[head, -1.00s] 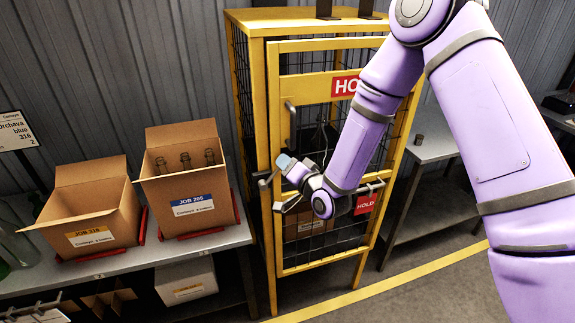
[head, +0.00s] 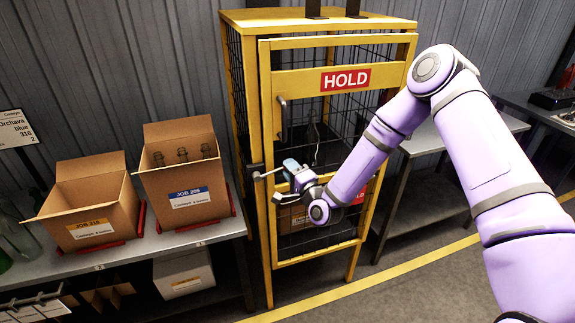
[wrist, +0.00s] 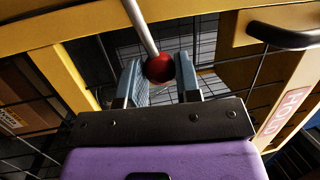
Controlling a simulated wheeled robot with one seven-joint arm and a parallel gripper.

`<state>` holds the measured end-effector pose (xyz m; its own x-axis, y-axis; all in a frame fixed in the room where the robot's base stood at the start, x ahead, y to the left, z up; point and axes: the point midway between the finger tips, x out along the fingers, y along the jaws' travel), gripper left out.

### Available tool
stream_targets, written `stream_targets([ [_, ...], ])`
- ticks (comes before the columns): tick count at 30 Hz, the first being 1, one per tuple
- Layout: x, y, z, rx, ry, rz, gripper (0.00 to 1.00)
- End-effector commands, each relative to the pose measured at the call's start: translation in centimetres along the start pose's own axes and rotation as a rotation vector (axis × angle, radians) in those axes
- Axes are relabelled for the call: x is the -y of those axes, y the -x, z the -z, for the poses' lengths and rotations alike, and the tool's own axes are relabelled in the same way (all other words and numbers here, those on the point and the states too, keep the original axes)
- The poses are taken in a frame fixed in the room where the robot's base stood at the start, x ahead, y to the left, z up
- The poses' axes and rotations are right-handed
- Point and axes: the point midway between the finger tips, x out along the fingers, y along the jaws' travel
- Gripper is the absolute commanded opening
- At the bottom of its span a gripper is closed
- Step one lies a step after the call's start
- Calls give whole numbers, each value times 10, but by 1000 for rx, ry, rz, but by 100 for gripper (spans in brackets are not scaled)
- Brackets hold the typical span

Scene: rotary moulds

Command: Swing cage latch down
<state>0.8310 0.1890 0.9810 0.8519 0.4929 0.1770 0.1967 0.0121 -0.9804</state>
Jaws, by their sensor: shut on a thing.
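The yellow wire cage (head: 266,220) stands in the middle of the head view with its door shut. Its latch (head: 268,174) is a thin metal lever at the door's left post, reaching out to the right, roughly level. In the wrist view, the latch's rod ends in a red ball knob (wrist: 159,68). My gripper (head: 287,168) is at the lever's free end. In the wrist view, the gripper (wrist: 160,80) has its two fingers on either side of the knob, shut on it. The knob is hidden in the head view.
A door handle (head: 282,119) sits above the latch, below the red HOLD sign (head: 346,79). A bench (head: 160,246) with two open cartons (head: 88,210) (head: 185,180) stands to the left. A grey table (head: 428,139) is to the right. Floor in front is clear.

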Motion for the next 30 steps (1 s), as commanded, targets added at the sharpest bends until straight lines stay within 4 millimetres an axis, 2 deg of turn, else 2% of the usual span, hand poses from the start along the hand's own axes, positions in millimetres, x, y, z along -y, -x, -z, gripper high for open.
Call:
stream_targets([
  [3,-10,3,1,-18,-80,15,0],
  [12,-23,6,0,-42,-208,46,0],
  [30,-27,6,-1,-48,-245,53,0],
])
